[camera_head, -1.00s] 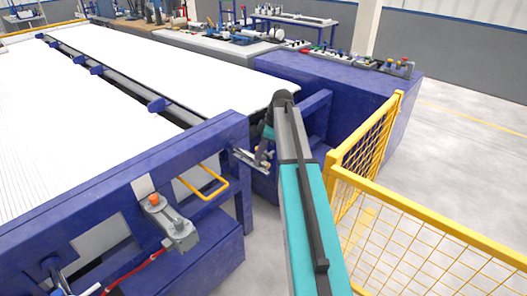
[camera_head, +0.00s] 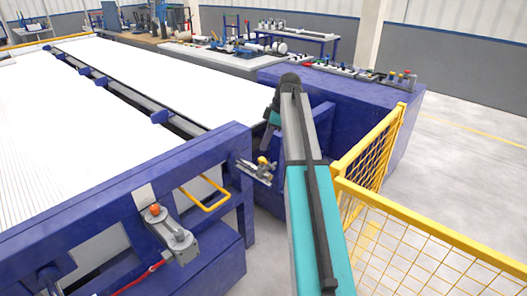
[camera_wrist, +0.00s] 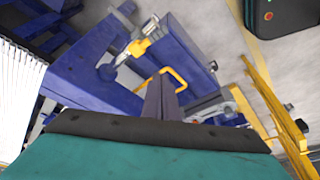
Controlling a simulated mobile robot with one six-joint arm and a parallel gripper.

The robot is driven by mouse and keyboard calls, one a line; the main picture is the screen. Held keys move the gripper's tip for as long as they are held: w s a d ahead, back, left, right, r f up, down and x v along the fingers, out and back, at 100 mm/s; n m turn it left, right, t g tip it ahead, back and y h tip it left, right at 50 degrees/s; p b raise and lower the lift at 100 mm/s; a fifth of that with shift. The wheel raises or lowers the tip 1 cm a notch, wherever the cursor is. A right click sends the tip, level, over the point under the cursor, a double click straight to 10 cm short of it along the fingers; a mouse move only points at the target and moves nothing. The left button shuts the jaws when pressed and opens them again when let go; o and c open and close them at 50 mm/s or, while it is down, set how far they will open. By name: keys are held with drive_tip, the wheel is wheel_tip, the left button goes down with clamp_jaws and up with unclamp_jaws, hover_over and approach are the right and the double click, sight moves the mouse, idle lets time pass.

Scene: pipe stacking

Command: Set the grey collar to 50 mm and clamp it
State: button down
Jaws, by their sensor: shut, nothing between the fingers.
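A small metal fitting with a yellow part (camera_head: 262,164) sits on the end of the blue frame, just left of my arm in the head view. A yellow piece with a silver rod (camera_wrist: 141,46) shows at upper middle in the wrist view, apart from my gripper. I cannot make out the grey collar or a scale clearly in either view. My gripper (camera_wrist: 163,84) shows as a dark, narrow pair of fingers, shut and empty, pointing toward the blue frame.
A yellow handle (camera_head: 207,194) and a grey box with an orange knob (camera_head: 170,232) are on the blue frame (camera_head: 100,200). A yellow mesh fence (camera_head: 372,150) stands close to the right of my arm. A blue cabinet (camera_head: 350,105) stands behind.

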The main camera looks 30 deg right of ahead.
drive_tip(key=shift+r, duration=0.2)
drive_tip(key=c, duration=1.9)
unclamp_jaws()
drive_tip(key=shift+f, duration=0.15)
drive_tip(key=shift+c, duration=0.2)
drive_tip(key=shift+o, duration=0.7)
drive_tip(key=shift+a+f, duration=0.15)
drive_tip(key=shift+f, duration=0.15)
drive_tip(key=s+a+f+m+g+p, duration=0.1)
drive_tip(key=s+a+f+m+p, duration=0.1)
drive_tip(key=s+a+f, duration=0.6)
drive_tip(key=s+a+f+m+g+p, duration=0.15)
drive_tip(key=a+f, duration=0.25)
drive_tip(key=f, duration=0.8)
drive_tip(key=s+a+f+m+g+p, duration=0.1)
drive_tip(key=s+a+f+m+p, duration=0.2)
drive_tip(key=a+f, duration=0.5)
drive_tip(key=s+a+f+m+g+h+p, duration=0.1)
drive_tip(key=s+f, duration=0.4)
drive_tip(key=s, duration=0.5)
drive_tip(key=s+a+f+m+g+h+p, duration=0.1)
drive_tip(key=s+a+f, duration=0.3)
drive_tip(key=s, duration=0.7)
drive_tip(key=s+a+f+m+g+h+p, duration=0.1)
drive_tip(key=s+a+f+m+g+p, duration=0.1)
drive_tip(key=s+f, duration=0.4)
drive_tip(key=s+a+m, duration=0.1)
drive_tip(key=s, duration=0.4)
drive_tip(key=shift+p, duration=0.3)
